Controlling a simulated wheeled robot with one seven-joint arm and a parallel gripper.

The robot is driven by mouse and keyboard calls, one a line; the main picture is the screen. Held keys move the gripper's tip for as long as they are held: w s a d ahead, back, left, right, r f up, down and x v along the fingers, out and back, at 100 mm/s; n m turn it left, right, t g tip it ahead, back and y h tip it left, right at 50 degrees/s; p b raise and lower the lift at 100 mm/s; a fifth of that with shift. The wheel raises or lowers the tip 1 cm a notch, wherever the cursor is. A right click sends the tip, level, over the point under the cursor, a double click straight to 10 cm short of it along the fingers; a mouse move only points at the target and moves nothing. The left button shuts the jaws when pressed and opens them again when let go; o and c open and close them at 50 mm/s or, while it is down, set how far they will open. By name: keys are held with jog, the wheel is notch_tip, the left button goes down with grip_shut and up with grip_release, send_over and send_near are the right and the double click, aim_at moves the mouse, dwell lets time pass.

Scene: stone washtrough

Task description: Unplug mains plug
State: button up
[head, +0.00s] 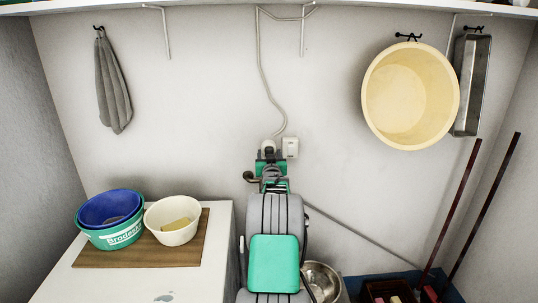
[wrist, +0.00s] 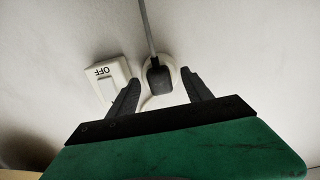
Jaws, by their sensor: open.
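The dark mains plug (wrist: 159,78) sits in a round white socket (wrist: 173,70) on the wall in the wrist view, with its grey cable (wrist: 146,27) running up from it. In the head view the cable (head: 263,70) hangs down the wall to the socket (head: 268,146). My gripper (wrist: 164,85) is open, its dark fingers on either side of the plug and apart from it. In the head view my gripper (head: 270,157) is just below the socket and partly hides it; the plug cannot be made out there.
A white switch marked OFF (wrist: 108,78) is close beside the left finger; it also shows in the head view (head: 290,147). A cream tub (head: 411,95) and a grey cloth (head: 113,85) hang on the wall. Bowls (head: 172,220) stand on a board at left.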

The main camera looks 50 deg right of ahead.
grip_shut()
dwell(0.6)
dwell(0.3)
jog(key=shift+a, duration=0.1)
jog(key=shift+b+v, duration=1.65)
jog(key=shift+v, duration=1.3)
